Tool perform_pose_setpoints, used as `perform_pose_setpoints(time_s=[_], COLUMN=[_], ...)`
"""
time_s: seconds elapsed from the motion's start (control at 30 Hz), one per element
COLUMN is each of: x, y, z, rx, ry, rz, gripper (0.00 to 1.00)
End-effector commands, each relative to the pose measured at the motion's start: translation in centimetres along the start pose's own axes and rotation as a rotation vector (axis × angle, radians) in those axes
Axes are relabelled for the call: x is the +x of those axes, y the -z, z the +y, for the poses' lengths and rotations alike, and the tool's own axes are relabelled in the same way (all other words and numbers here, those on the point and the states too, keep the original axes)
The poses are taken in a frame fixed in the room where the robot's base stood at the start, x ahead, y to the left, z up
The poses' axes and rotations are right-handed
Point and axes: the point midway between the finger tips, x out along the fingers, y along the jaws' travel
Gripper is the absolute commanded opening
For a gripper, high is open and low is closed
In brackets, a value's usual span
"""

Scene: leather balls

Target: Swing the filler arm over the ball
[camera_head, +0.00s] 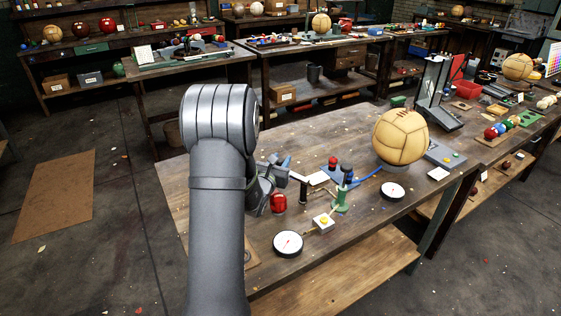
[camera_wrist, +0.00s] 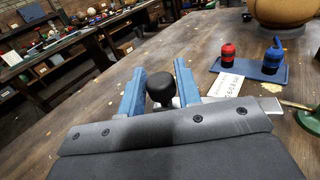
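A tan leather ball (camera_head: 400,137) sits at the right of the workbench; its lower edge shows in the wrist view (camera_wrist: 284,10). My gripper (camera_head: 282,166) is over the bench, left of the ball and well apart from it. In the wrist view its two blue fingers (camera_wrist: 159,63) are apart, with a black round knob (camera_wrist: 160,86) between them. I see a small gap beside the knob, so it does not look clamped. A dark upright post (camera_head: 303,190) stands near the fingers. A green stand (camera_head: 342,195) is farther right. I cannot tell surely which part is the filler arm.
A blue tray (camera_wrist: 250,71) holds a red and a blue cylinder, with a white label card (camera_wrist: 225,86) beside it. Two white dials (camera_head: 288,243) (camera_head: 392,191), a red object (camera_head: 278,202) and a yellow-button box (camera_head: 323,223) lie around.

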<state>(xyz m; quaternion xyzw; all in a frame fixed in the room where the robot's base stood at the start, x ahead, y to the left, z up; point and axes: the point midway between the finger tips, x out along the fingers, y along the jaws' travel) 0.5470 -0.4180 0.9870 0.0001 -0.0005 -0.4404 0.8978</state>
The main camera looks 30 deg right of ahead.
Motion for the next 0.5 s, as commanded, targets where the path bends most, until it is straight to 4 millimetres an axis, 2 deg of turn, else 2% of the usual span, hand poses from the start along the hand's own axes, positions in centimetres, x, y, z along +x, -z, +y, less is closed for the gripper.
perform_pose_setpoints(time_s=[0.03, 0.07, 0.37, 0.5], x=[0.0, 0.0, -0.1, -1.3], y=[0.0, 0.0, 0.0, 0.1], z=[0.0, 0.0, 0.0, 0.1], rx=[0.000, 0.000, 0.000, 0.000], ry=[0.000, 0.000, 0.000, -0.001], rz=[0.000, 0.000, 0.001, 0.002], gripper=[0.42, 0.46, 0.46, 0.46])
